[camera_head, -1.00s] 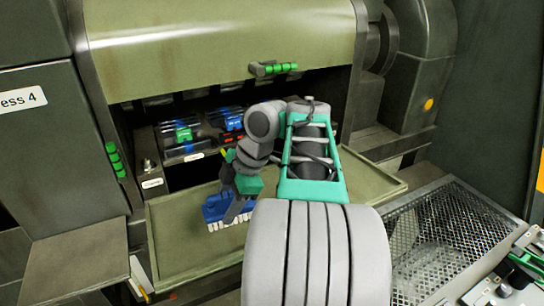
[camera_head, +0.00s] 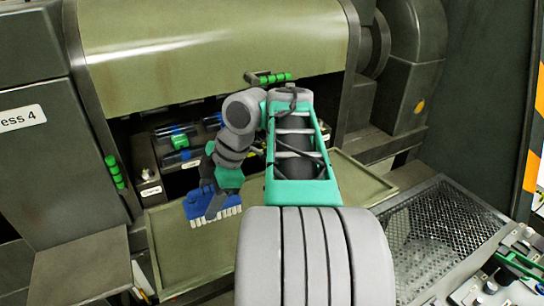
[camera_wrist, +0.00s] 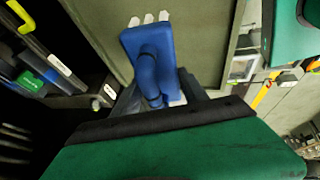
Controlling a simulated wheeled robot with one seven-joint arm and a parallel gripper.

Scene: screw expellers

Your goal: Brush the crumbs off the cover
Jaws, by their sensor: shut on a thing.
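A blue brush (camera_head: 203,205) with pale bristles is in my gripper (camera_head: 208,184). The brush also shows in the wrist view (camera_wrist: 150,50), with its bristles pointing up in that picture. My gripper is shut on the brush's handle. The brush is over the left part of a flat olive panel (camera_head: 185,255), which looks like the lowered cover. I cannot tell whether the bristles touch it. No crumbs can be made out on the panel. My arm hides part of the panel's middle.
Behind the panel is a dark opening with blue and green parts (camera_head: 180,140). A curved olive hood (camera_head: 210,40) with a green handle (camera_head: 270,77) hangs above. A metal mesh tray (camera_head: 440,235) stands at the right. A dark ledge (camera_head: 85,262) is at the left.

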